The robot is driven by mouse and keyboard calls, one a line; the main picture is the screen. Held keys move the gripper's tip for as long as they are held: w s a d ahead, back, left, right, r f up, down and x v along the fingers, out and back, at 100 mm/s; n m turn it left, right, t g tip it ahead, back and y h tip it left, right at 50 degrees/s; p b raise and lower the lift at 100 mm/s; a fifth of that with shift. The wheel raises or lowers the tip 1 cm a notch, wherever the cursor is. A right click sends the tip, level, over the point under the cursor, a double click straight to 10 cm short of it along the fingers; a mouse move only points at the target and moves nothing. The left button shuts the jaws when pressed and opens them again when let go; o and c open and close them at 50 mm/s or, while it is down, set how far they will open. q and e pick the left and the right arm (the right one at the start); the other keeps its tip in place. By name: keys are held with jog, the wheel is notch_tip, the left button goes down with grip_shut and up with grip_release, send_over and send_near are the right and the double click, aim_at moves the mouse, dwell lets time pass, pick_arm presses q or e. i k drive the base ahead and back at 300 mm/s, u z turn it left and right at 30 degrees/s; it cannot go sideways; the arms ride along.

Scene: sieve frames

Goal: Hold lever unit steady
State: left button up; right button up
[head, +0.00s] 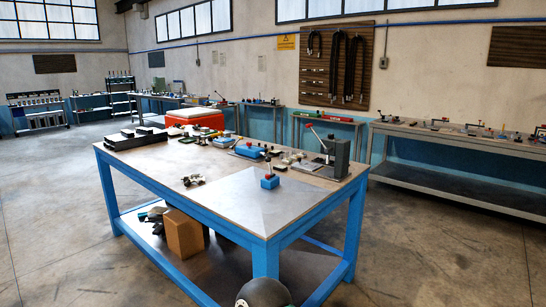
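I cannot tell for certain which of the two is the task's lever unit. Neither gripper shows in the head view, and nothing is seen touching either device.
A black stepped block (135,139) sits at the table's far left, and small metal parts (194,180) lie mid-table. A blue tool (249,151) and several small parts line the back. The near tabletop is clear. A cardboard box (183,234) stands on the lower shelf.

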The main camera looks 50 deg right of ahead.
aim_at(268, 159)
jog(key=z, duration=0.15)
jog(key=k, duration=0.3)
jog(key=z, duration=1.2)
jog(key=i, duration=1)
jog(key=z, duration=0.2)
